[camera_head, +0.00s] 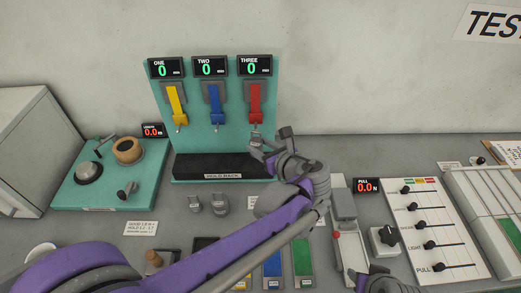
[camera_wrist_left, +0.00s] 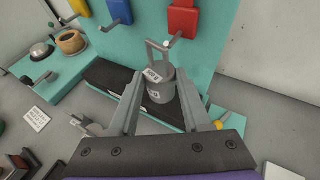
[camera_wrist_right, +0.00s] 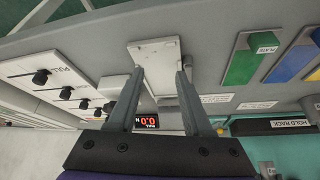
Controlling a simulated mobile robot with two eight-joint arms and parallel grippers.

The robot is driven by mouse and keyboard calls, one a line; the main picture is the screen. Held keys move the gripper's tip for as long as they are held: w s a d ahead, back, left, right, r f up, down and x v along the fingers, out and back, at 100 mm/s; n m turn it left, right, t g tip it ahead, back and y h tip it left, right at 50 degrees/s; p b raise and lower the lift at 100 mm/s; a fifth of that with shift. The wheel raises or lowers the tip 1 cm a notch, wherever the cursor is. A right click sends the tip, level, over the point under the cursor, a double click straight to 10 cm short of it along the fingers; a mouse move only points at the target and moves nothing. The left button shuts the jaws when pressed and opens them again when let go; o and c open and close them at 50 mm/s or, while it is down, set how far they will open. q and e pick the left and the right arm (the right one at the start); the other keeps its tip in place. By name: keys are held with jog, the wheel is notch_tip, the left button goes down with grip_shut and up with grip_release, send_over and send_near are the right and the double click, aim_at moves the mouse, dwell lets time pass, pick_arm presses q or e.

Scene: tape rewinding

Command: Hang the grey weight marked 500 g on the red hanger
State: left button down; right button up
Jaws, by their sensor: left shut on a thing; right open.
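The red hanger also shows in the left wrist view (camera_wrist_left: 184,18). The loop is close to the hanger's hook; I cannot tell whether it is on it. The display THREE (camera_head: 254,66) reads 0. My right gripper (camera_wrist_right: 160,74) is open over the bench.
A yellow hanger (camera_head: 176,104) and a blue hanger (camera_head: 215,104) are left of the red one on the teal board. The black hold rack (camera_head: 222,167) lies below. Two grey weights (camera_head: 193,204) (camera_head: 220,204) stand in front. A slider panel (camera_head: 440,230) is at right.

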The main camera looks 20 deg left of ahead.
pick_arm(q)
jog(key=shift+w+a+f, duration=0.1)
jog(key=shift+w+a, duration=0.15)
jog(key=shift+w, duration=0.5)
jog(key=shift+w+a, duration=0.2)
jog(key=shift+w, duration=0.5)
jog(key=shift+w+a+f+b, duration=0.2)
jog(key=shift+w+f+b, duration=0.2)
jog(key=shift+w, duration=0.2)
pick_arm(e)
jog(key=shift+s+f, duration=0.15)
jog(key=shift+f, duration=0.25)
pick_arm(q)
jog(key=shift+f, duration=0.1)
